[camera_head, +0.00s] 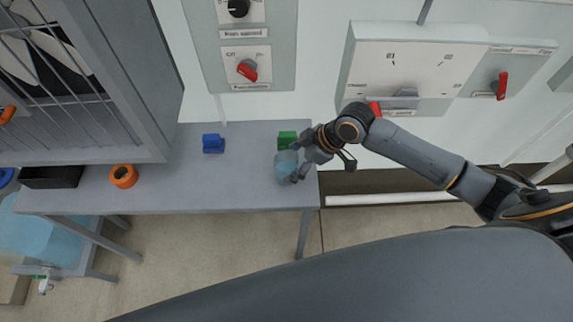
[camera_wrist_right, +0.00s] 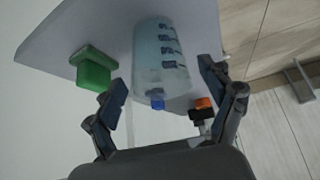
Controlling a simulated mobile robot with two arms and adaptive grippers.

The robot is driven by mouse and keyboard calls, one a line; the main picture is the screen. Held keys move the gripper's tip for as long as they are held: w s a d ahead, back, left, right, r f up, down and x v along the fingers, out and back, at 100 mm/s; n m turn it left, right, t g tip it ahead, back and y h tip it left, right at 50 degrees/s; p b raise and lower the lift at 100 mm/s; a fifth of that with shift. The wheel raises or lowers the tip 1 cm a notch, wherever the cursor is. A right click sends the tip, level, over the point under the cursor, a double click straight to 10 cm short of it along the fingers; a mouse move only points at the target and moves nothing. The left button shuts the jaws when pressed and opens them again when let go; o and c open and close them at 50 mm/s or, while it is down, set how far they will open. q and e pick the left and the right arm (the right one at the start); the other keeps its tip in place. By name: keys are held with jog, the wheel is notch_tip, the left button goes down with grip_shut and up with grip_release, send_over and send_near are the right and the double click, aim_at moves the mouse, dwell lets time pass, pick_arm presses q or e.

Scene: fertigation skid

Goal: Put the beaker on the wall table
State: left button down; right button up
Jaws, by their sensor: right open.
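The pale blue, see-through beaker (camera_head: 284,166) is at the right end of the grey wall table (camera_head: 230,191). Dark graduation marks show on the beaker in the right wrist view (camera_wrist_right: 160,55). My right gripper (camera_head: 297,162) is at the beaker's right side, partly covering it. In the wrist view my right gripper's fingers (camera_wrist_right: 163,84) are spread apart, with the beaker between or just beyond them and gaps on both sides. Contact between the beaker's base and the tabletop cannot be made out. My left gripper is not in view.
A green block (camera_head: 287,138) stands close behind the beaker. A blue block (camera_head: 213,143), an orange ring (camera_head: 123,176) and a black bin (camera_head: 52,177) are farther left. A grey barred cabinet (camera_head: 110,80) overhangs the table's left. Control panels (camera_head: 400,65) hang on the wall behind.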

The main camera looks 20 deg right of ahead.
jog(key=v, duration=0.8)
jog(key=shift+b, duration=0.35)
jog(key=shift+s, duration=0.1)
jog(key=s+a+f+m+t+h, duration=0.1)
jog(key=s+a+f+m, duration=0.2)
jog(key=s+a+f, duration=0.3)
jog(key=s+d+f+m+h, duration=0.1)
jog(key=s+d+m+h, duration=0.3)
jog(key=s+d+m, duration=0.55)
notch_tip(320, 180, down, 27)
jog(key=s+a+n+g, duration=0.2)
jog(key=s, duration=0.1)
jog(key=s+d+f+g, duration=0.1)
jog(key=s+d+f, duration=0.2)
jog(key=s+f, duration=1.2)
jog(key=shift+s+h, duration=0.15)
jog(key=shift+h, duration=0.25)
